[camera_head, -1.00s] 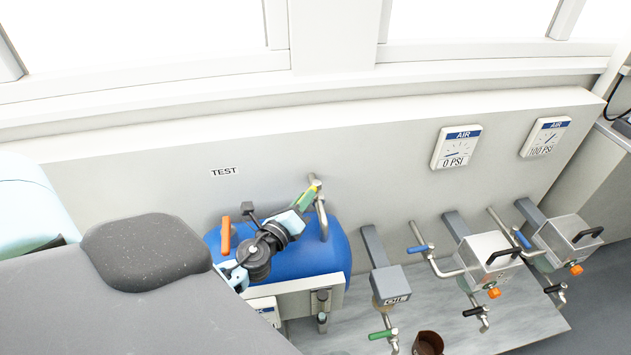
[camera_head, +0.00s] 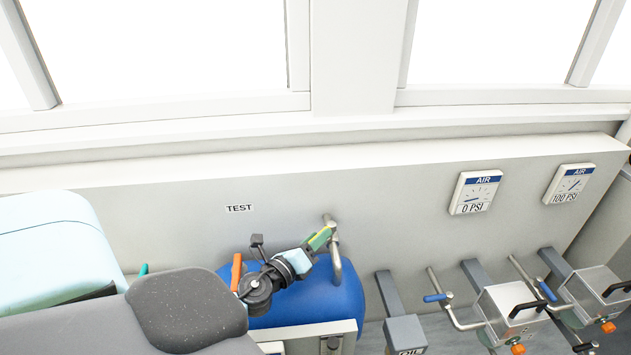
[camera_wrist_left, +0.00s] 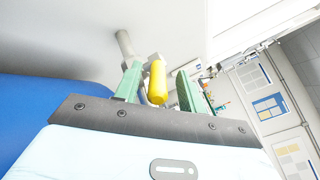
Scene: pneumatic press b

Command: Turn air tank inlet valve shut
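The blue air tank (camera_head: 318,302) stands against the grey wall, with a bent metal pipe (camera_head: 337,262) rising from it into the wall. A yellow valve handle (camera_wrist_left: 157,84) shows at this pipe in the left wrist view. My left gripper (camera_head: 319,238) is at the top of the pipe, and its green fingers (camera_wrist_left: 158,88) stand on either side of the yellow handle. A narrow gap shows on each side of the handle, so the gripper looks open around it. In the head view the fingers largely hide the handle. My right gripper is not in view.
An orange handle (camera_head: 236,272) stands close to the left of my left wrist. A gauge reading 0 PSI (camera_head: 475,192) and one reading 100 PSI (camera_head: 569,184) hang on the wall. Blue-handled valves and metal boxes (camera_head: 512,312) stand to the right.

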